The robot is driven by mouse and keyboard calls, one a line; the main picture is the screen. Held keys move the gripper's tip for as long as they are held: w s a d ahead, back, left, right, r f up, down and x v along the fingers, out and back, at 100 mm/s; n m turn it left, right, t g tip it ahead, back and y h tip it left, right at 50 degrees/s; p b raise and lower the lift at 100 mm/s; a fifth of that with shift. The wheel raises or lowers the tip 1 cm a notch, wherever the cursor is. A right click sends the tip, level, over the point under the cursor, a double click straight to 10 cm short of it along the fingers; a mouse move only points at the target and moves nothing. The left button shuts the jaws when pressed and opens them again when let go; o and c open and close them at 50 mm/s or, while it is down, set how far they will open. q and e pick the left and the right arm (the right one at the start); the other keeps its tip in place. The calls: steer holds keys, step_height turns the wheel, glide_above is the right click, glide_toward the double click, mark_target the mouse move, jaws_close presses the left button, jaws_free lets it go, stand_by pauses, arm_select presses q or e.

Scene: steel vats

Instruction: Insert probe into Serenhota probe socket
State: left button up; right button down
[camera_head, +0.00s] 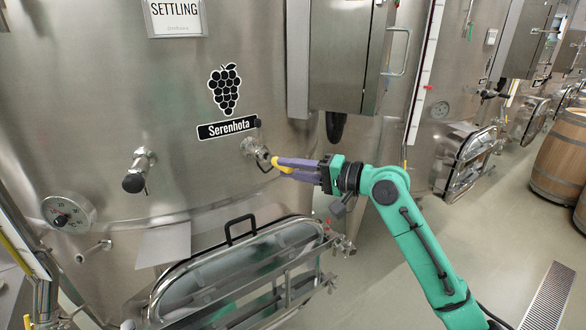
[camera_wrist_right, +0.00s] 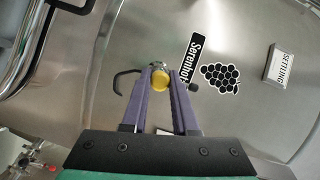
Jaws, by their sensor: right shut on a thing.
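The vat wall carries the Serenhota label (camera_head: 227,127) with a grape emblem above it. Just below the label a round metal socket fitting (camera_head: 250,146) sticks out, with a black loop (camera_head: 264,161) beside it. My right gripper (camera_head: 282,166) has purple fingers shut on the yellow probe, right in front of the fitting. In the right wrist view the round yellow probe end (camera_wrist_right: 160,79) sits between the fingertips (camera_wrist_right: 160,84), and the fitting is mostly hidden behind it. I cannot tell whether the probe tip is inside the socket. My left gripper is not in view.
A black-knobbed valve (camera_head: 138,172) and a dial gauge (camera_head: 69,213) project from the vat at left. A hatch with a black handle (camera_head: 241,230) lies below the socket. A steel cabinet (camera_head: 340,55) hangs above right. Open floor lies to the right.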

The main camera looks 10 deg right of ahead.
steer(key=shift+w+a+p, duration=0.4)
steer(key=shift+w+p, duration=0.05)
steer(key=shift+w, duration=0.3)
steer(key=c, duration=0.6)
jaws_free()
steer(key=shift+s+d+f, duration=0.1)
steer(key=shift+d, duration=0.05)
steer(key=b+v, duration=0.7)
steer(key=v, duration=0.7)
steer(key=shift+b, duration=0.4)
steer(key=shift+d, duration=0.1)
